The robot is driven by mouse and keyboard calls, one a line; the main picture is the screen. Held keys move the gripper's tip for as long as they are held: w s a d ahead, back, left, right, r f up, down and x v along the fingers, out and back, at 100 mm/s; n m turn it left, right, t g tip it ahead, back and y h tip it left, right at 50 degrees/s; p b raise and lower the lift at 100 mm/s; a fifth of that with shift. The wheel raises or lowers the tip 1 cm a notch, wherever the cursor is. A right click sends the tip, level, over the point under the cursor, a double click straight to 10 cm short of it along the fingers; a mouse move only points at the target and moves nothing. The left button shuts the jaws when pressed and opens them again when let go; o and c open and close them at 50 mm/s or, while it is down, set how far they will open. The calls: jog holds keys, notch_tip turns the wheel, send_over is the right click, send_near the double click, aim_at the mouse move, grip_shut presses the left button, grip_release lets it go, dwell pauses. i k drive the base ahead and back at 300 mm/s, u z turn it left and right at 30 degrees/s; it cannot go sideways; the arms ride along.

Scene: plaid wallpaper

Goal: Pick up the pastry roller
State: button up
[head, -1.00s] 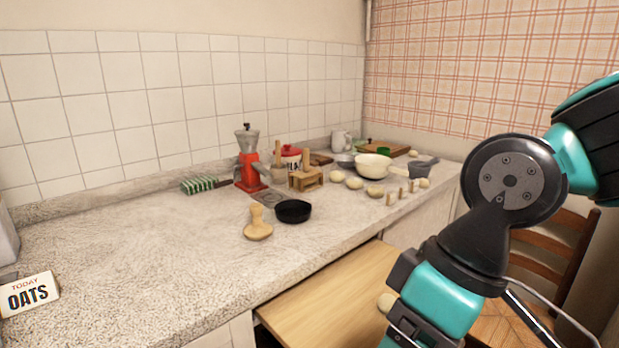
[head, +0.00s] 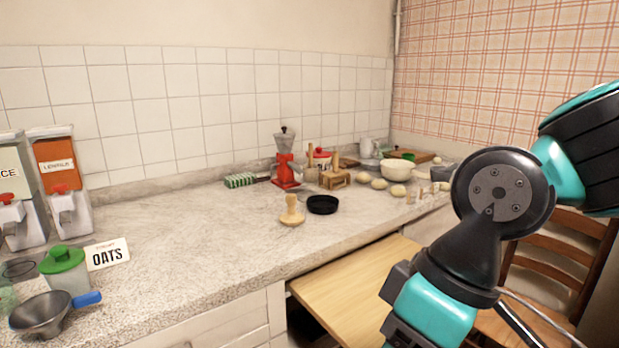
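No thing shows clearly as a pastry roller. A pale wooden tool (head: 292,212) with an upright knobbed handle and a wide foot stands on the counter, left of a black round dish (head: 322,204); I cannot tell whether it is the roller. My arm fills the right side of the head view, bent over the pull-out board and hiding part of it. My gripper's fingers are out of view.
The speckled counter (head: 185,235) is bare at its middle. A red grinder (head: 285,170), a cream bowl (head: 397,169) and several dough balls stand further back. Dispensers (head: 62,180) and a steel pan (head: 42,313) are at left. A wooden board (head: 350,285) juts out below; a chair (head: 560,255) stands right.

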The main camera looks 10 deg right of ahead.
aim_at(335, 172)
jog(key=u, duration=0.45)
jog(key=k, duration=1.05)
jog(key=z, duration=0.2)
jog(key=i, duration=0.6)
jog(key=z, duration=0.75)
jog(key=i, duration=1.5)
jog(key=u, duration=0.85)
